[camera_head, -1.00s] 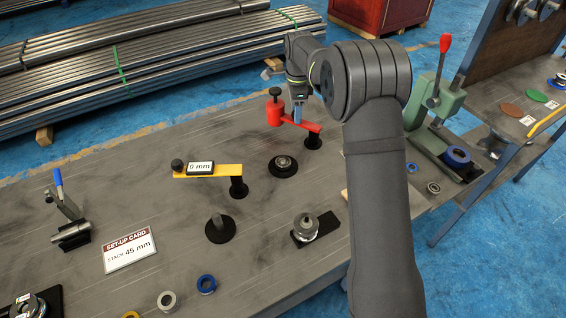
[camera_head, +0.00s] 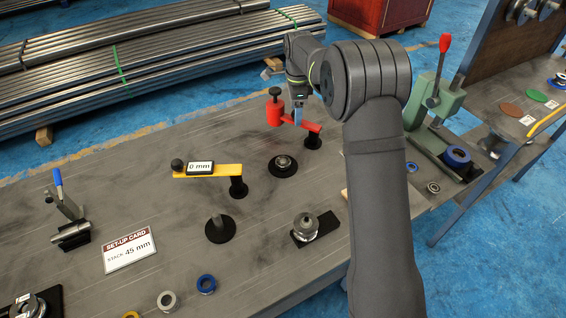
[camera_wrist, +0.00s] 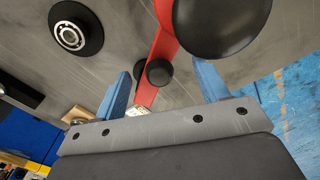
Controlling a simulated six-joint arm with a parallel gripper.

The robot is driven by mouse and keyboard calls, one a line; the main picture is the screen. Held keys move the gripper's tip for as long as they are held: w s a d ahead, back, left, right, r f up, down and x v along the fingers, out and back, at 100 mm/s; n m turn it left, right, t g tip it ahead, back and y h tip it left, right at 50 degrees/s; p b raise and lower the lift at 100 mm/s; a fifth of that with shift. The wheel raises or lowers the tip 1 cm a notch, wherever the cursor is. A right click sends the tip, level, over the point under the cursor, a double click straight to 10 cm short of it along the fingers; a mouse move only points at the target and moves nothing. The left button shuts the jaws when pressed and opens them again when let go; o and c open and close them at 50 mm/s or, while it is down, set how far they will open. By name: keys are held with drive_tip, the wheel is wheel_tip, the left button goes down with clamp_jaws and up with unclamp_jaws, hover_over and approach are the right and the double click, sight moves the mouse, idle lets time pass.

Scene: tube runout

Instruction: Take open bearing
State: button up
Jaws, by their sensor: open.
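A bearing with its balls showing (camera_wrist: 70,36) sits on a round black base in the wrist view. In the head view a bearing (camera_head: 283,163) sits on a round black base in the middle of the bench. Another small bearing (camera_head: 433,188) lies at the bench's right edge, near the green press; whether its balls are uncovered is too small to tell. My gripper (camera_head: 297,121) is at the red arm (camera_head: 302,123), behind the middle bearing. In the wrist view its blue fingers (camera_wrist: 163,88) are apart, with the red arm and a black knob between them in the picture.
A yellow arm with a 0 mm display (camera_head: 200,167) and a bare post (camera_head: 217,228) stand left of my gripper. A green press with a red-tipped lever (camera_head: 437,120) stands right. Loose rings (camera_head: 206,284) and a set-up card (camera_head: 130,250) lie in front.

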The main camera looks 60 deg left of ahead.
drive_tip(key=shift+s+d+r+n, duration=0.1)
drive_tip(key=shift+d+r+n, duration=0.1)
drive_tip(key=shift+r+n, duration=0.25)
drive_tip(key=s+d+r+n, duration=0.4)
drive_tip(key=r+n, duration=0.1)
drive_tip(key=n, duration=1.9)
approach(283, 161)
drive_tip(key=f, duration=0.3)
drive_tip(key=shift+w, duration=0.25)
drive_tip(key=shift+s+f, duration=0.15)
drive_tip(key=shift+f, duration=1.15)
drive_tip(key=shift+s+f, duration=0.1)
drive_tip(key=shift+f, duration=1.2)
drive_tip(key=shift+c, duration=0.2)
drive_tip(key=c, duration=1.2)
drive_tip(key=shift+o, duration=0.2)
